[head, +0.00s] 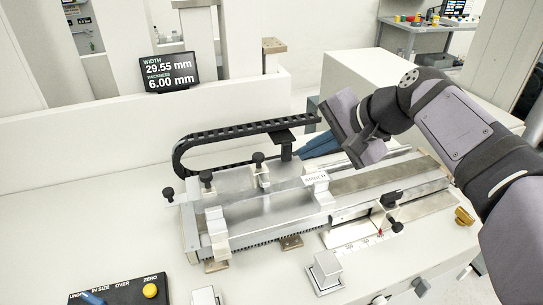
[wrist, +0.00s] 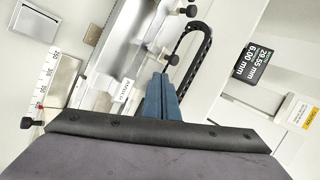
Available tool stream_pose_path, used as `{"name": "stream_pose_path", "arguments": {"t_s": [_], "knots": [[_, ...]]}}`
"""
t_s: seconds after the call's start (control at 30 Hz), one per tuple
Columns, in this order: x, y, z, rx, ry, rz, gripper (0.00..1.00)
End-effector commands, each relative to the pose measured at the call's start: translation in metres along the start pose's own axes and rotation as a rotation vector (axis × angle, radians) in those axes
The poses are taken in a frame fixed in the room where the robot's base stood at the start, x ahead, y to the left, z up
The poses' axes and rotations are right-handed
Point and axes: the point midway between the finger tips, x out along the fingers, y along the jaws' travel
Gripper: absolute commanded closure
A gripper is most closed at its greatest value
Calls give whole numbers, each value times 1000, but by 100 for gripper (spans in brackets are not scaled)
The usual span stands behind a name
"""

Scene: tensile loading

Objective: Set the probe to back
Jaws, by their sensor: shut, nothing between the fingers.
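The measuring fixture (head: 250,210) is a long metal bed with black knobs. Which part is the probe is not clear; a black bracket (head: 284,140) sits at the end of the curved cable chain (head: 230,132), and a white labelled block (head: 318,186) stands on the bed. The label also shows in the wrist view (wrist: 127,90), too small to read surely. My gripper (head: 300,155) has blue fingers, shut and empty, above the back of the fixture, just right of the bracket.
A display (head: 168,72) reads width 29.55 mm, thickness 6.00 mm. A scale (head: 360,244) with a red mark and a black knob (head: 397,226) lies at the front right. A control box with a yellow button (head: 150,290) is at the front left. The left tabletop is clear.

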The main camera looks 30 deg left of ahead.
Motion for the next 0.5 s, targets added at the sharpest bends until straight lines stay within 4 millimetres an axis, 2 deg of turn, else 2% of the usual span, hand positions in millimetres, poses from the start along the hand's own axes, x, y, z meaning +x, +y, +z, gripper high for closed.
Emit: {"name": "stream_pose_path", "arguments": {"t_s": [0.27, 0.5], "knots": [[16, 0, 0, 1, -3, 2, 100], [53, 0, 1, 1, -4, 5, 100]]}}
